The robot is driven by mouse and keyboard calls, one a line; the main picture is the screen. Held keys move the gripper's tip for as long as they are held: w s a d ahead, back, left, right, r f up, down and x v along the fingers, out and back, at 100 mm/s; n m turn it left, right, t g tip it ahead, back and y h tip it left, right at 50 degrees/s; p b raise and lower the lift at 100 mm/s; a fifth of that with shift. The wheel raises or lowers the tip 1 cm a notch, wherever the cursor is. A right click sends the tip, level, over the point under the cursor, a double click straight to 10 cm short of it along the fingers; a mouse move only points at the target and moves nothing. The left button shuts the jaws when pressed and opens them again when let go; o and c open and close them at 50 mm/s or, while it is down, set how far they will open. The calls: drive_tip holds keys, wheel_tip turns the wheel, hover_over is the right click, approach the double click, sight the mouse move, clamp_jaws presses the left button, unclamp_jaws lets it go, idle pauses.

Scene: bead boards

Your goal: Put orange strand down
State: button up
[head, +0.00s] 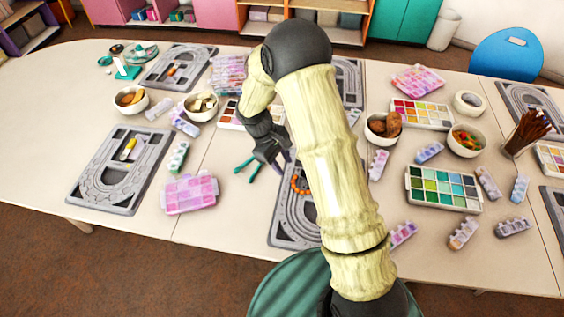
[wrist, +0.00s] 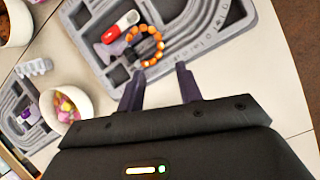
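The orange strand (wrist: 157,46) forms a ring of orange beads with some pale ones. It appears to lie on a grey bead board (wrist: 222,45), beside a red-and-white object (wrist: 121,27). In the head view the orange strand (head: 295,187) shows on the middle board (head: 285,238), partly hidden by my arm. My gripper (wrist: 160,69) has its two dark fingers spread apart with nothing between them. The strand is just beyond the fingertips; I cannot tell the exact gap. In the head view my gripper (head: 284,160) is partly hidden by my arm.
A pink bead box (head: 189,193) and another grey board (head: 119,170) are further left. A bowl of brown items (head: 382,127) and a green palette box (head: 442,188) stand to the right. Bare table shows between the left boards.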

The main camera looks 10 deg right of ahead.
drive_tip(key=s+d+r+m+t+y, duration=0.2)
drive_tip(key=s+d+r+m, duration=0.1)
drive_tip(key=s+r+m, duration=0.2)
drive_tip(key=s+d+r+m+t+y, duration=0.2)
drive_tip(key=s+d+r+m, duration=0.2)
drive_tip(key=s+r, duration=0.5)
drive_tip(key=shift+s+d+r+m+t, duration=0.2)
drive_tip(key=shift+s+r+m+t, duration=0.1)
drive_tip(key=shift+s+r+m, duration=0.25)
drive_tip(key=shift+w+f, duration=0.1)
drive_tip(key=shift+w, duration=0.1)
drive_tip(key=shift+r+p, duration=0.3)
